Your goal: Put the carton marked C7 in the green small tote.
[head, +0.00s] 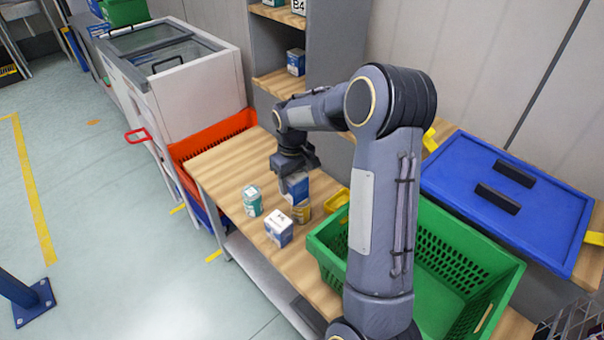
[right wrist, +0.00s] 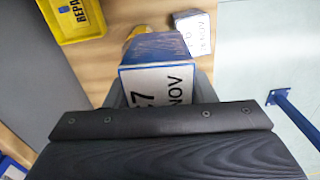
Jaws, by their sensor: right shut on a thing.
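My right gripper (head: 290,172) is shut on the blue-and-white carton (head: 296,188) at the far part of the wooden table. The right wrist view shows the carton's white top (right wrist: 160,86) with "7" and "NOV" printed on it, between the two fingers. I cannot tell whether its base touches the table. The green tote (head: 487,262) stands on the table to the right of the carton, partly behind my arm. The part of its inside that shows looks empty. My left gripper is not in view.
A white-and-blue carton (head: 279,229), a teal tin (head: 252,201) and a gold tin (head: 302,212) stand close to the held carton. A yellow tray (head: 335,202) lies between them and the tote. A blue lidded tote (head: 520,185) is behind the green one.

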